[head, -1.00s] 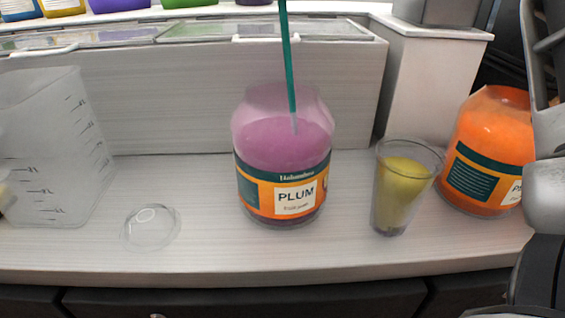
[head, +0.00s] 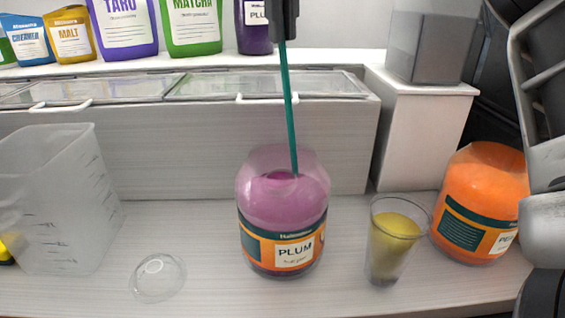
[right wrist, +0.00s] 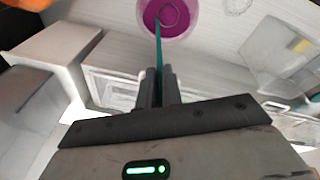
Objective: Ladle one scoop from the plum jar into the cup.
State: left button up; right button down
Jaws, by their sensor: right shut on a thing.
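The plum jar (head: 283,215) stands upright on the counter, open-topped, with purple contents and an orange and green label. A green ladle (head: 290,110) stands steeply in its mouth, and its lower end is in the jar. My right gripper (head: 285,22) is at the top edge of the head view, shut on the ladle's handle. In the right wrist view, the ladle (right wrist: 158,55) runs from between the fingers into the jar (right wrist: 168,18). The clear cup (head: 393,240) stands right of the jar and holds yellow contents. My left gripper is not in view.
An orange jar (head: 478,200) stands right of the cup. A clear pitcher (head: 60,205) and a clear dome lid (head: 158,277) are to the left. Behind are a lidded bin row (head: 200,92) and a shelf of colourful pouches (head: 125,30). Counter between jar and lid is clear.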

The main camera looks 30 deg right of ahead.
jog(key=w+d+v, duration=0.1)
jog(key=v, duration=0.9)
jog(key=shift+w+d+r, duration=0.2)
jog(key=shift+w+r, duration=0.1)
dwell(0.4)
dwell(1.2)
